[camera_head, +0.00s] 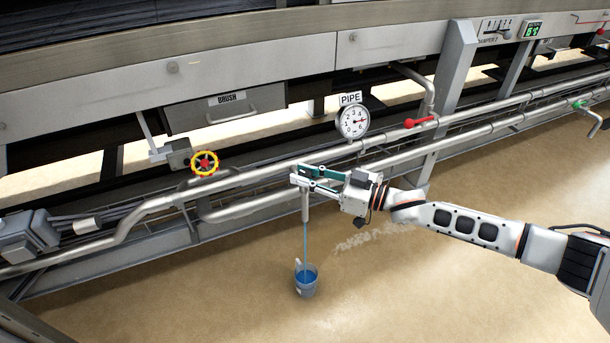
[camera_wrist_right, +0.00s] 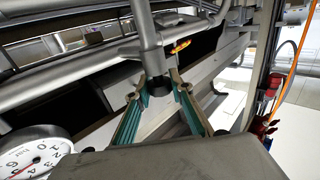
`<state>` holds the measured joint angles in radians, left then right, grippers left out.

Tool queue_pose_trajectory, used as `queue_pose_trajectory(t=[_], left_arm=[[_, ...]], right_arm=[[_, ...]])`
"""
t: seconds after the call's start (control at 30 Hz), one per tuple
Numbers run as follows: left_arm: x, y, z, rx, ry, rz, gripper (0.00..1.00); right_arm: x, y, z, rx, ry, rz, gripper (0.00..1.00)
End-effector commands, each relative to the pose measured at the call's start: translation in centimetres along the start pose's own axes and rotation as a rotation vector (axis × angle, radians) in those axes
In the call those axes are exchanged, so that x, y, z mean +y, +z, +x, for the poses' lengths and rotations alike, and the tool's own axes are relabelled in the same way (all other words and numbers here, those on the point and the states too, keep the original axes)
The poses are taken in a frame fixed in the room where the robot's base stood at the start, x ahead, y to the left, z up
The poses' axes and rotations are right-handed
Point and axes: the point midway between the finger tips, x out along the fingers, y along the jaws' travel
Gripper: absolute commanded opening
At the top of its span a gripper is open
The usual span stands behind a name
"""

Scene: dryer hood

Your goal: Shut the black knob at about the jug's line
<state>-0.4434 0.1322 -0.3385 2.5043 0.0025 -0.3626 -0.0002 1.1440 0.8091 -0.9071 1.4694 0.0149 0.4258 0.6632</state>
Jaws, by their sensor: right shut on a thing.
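My right gripper (camera_head: 304,177) comes in from the right, with its green-sided fingers at the pipe above a short vertical spout (camera_head: 305,206). In the right wrist view its two fingers (camera_wrist_right: 160,86) are shut on a small black knob (camera_wrist_right: 159,89) below a grey pipe stub. In the head view the knob is hidden by the fingers. A thin blue stream (camera_head: 306,243) runs straight down from the spout into a translucent jug (camera_head: 306,284) with blue liquid, upright on the floor. My left gripper is not in view.
A yellow wheel with a red centre (camera_head: 205,163) sits on the pipe run to the left. A PIPE gauge (camera_head: 353,122) and a red lever (camera_head: 421,121) are behind and above my gripper. A green handle (camera_head: 580,104) is far right. The floor around the jug is clear.

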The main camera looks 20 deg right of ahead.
Motion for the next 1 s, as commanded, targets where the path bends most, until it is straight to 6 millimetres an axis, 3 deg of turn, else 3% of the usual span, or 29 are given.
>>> queue_pose_trajectory(t=[0.27, 0.3, 0.37, 0.77, 1.0], left_arm=[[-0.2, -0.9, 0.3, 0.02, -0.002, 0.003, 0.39], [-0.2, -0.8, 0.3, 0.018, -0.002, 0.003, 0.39], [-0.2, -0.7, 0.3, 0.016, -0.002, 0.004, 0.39], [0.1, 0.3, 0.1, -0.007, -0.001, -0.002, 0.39], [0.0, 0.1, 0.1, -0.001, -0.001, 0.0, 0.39]], right_arm=[[-0.2, 0.0, 0.1, 0.002, -0.005, 0.002, 0.0], [-0.2, 0.0, 0.1, 0.002, -0.005, 0.002, 0.27], [-0.2, 0.0, 0.1, 0.001, -0.004, 0.002, 0.39], [0.0, 0.1, -0.4, -0.002, 0.0, 0.0, 0.39], [0.0, 0.2, -4.1, -0.004, 0.0, 0.0, 0.39]])
